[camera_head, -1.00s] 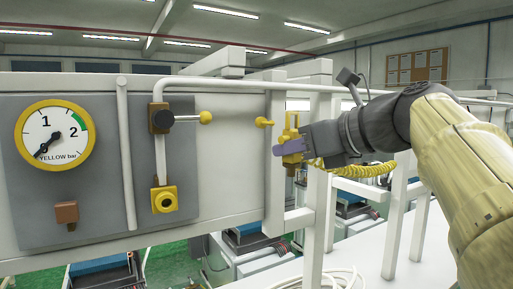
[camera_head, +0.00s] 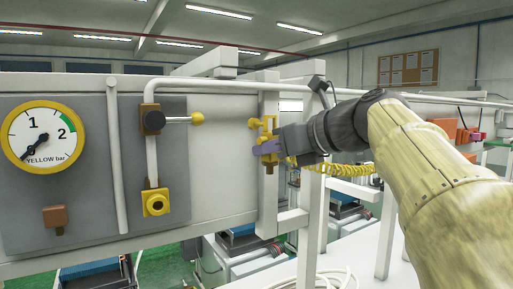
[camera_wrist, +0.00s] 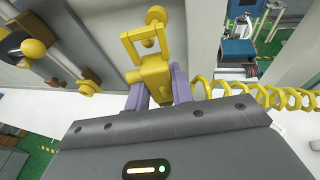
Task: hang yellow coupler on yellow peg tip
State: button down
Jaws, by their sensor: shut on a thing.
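My gripper (camera_head: 266,149) is shut on the body of the yellow coupler (camera_head: 269,137), between purple fingers. In the wrist view the coupler (camera_wrist: 155,78) points up and away from the gripper (camera_wrist: 153,88), with an open rectangular loop at its far end. A yellow coiled hose (camera_wrist: 260,95) runs off to the right. The yellow peg tip (camera_head: 254,123) is a ball on the pale upright post, just left of the coupler's loop. In the wrist view the peg tip (camera_wrist: 155,15) shows by the loop's far bar. I cannot tell whether the peg passes through the loop.
A grey panel left of the post carries a yellow-rimmed gauge (camera_head: 43,136), a black-knobbed valve with a yellow-ended handle (camera_head: 197,119), and a yellow socket (camera_head: 156,202). A white post (camera_head: 312,215) stands just right of the coupler. Orange parts (camera_head: 459,133) lie further right.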

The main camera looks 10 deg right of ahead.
jog(key=shift+w+a, duration=0.55)
jog(key=shift+w, duration=0.25)
jog(key=shift+w+a+f, duration=0.1)
jog(key=shift+w+f, duration=0.35)
jog(key=shift+w, duration=0.25)
jog(key=c, duration=1.1)
grip_release()
jog(key=shift+s, duration=0.15)
jog(key=b+v, duration=0.3)
jog(key=v, duration=1.4)
jog(key=shift+r, duration=0.1)
